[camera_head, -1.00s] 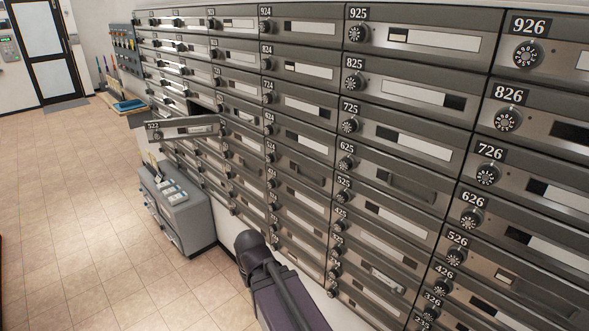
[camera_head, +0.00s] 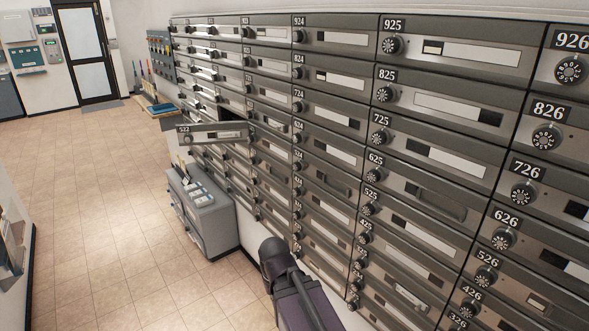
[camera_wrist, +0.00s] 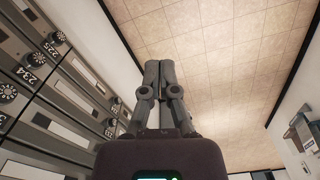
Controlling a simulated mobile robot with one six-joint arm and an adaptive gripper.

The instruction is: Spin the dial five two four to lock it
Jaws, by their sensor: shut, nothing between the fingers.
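The wall of numbered grey mailboxes fills the right of the head view. The box 524 (camera_head: 320,175) is in the column under 924, small and foreshortened. Its round black dial (camera_head: 297,166) is at its left end, and its setting is too small to read. My gripper (camera_wrist: 161,66) shows in the wrist view with its two grey fingers together and nothing between them. It is over open floor, apart from the mailboxes. In the head view only part of my arm shows at the bottom, and my gripper is not visible.
One mailbox door, labelled 522 (camera_head: 215,133), sticks out from the wall. A grey cabinet (camera_head: 203,215) stands on the floor below it. A glass door (camera_head: 83,55) is at the far left. The tiled floor (camera_head: 95,190) left of the mailboxes is clear.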

